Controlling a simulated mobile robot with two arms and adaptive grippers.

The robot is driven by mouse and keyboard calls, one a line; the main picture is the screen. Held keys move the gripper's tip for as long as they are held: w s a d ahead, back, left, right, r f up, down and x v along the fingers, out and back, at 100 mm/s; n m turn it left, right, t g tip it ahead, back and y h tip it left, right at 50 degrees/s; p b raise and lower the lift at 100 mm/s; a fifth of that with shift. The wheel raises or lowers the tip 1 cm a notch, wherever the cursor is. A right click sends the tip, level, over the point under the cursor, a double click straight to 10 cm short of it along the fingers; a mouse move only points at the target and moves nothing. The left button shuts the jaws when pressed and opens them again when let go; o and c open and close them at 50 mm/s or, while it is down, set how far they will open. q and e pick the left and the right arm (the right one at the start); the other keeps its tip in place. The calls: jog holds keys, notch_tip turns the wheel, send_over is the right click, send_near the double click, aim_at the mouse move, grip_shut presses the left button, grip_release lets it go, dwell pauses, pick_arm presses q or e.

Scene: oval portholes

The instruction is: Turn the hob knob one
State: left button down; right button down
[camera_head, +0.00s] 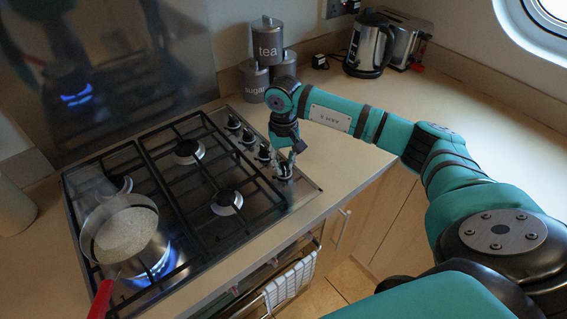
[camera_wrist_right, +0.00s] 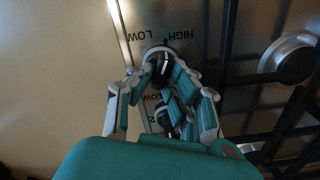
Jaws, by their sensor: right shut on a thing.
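The gas hob (camera_head: 215,225) is set in the worktop, with a row of dark knobs (camera_head: 248,137) along its right side. My right gripper (camera_head: 285,170) reaches down over the knob at the near end of that row and hides most of it. In the right wrist view the fingers (camera_wrist_right: 160,78) are closed around a dark knob (camera_wrist_right: 158,60) on a pale round base, beside HIGH and LOW markings. Another knob (camera_wrist_right: 168,113) shows partly between the fingers. Which way the held knob points is hard to tell. My left gripper is out of view.
A pan (camera_head: 122,232) with a red handle (camera_head: 101,299) sits over a lit blue flame (camera_head: 158,262). Grey canisters (camera_head: 267,45), a kettle (camera_head: 369,48) and a toaster (camera_head: 405,40) stand at the back. A towel (camera_head: 290,283) hangs in front. The worktop (camera_head: 440,95) right of my arm is clear.

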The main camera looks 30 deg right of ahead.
jog(key=m+b, duration=0.2)
jog(key=m, duration=0.1)
jog(key=shift+d+f, duration=0.1)
jog(key=shift+f, duration=0.05)
jog(key=m+b, duration=0.2)
jog(key=m, duration=0.1)
jog(key=shift+m+b, duration=0.3)
jog(key=shift+m, duration=0.1)
jog(key=m+b, duration=0.1)
jog(key=m, duration=0.2)
jog(key=shift+s+m+b, duration=0.1)
jog(key=shift+m+b, duration=0.25)
jog(key=shift+m, duration=0.05)
jog(key=m+b, duration=0.1)
jog(key=m, duration=0.2)
jog(key=shift+m, duration=0.3)
jog(key=m+b, duration=0.1)
jog(key=m, duration=0.2)
jog(key=shift+s+m, duration=0.1)
jog(key=shift+m, duration=0.2)
jog(key=m, duration=0.4)
jog(key=shift+s+b, duration=0.1)
jog(key=shift+b, duration=0.3)
jog(key=m, duration=0.5)
jog(key=shift+r, duration=0.2)
jog(key=shift+m, duration=2.1)
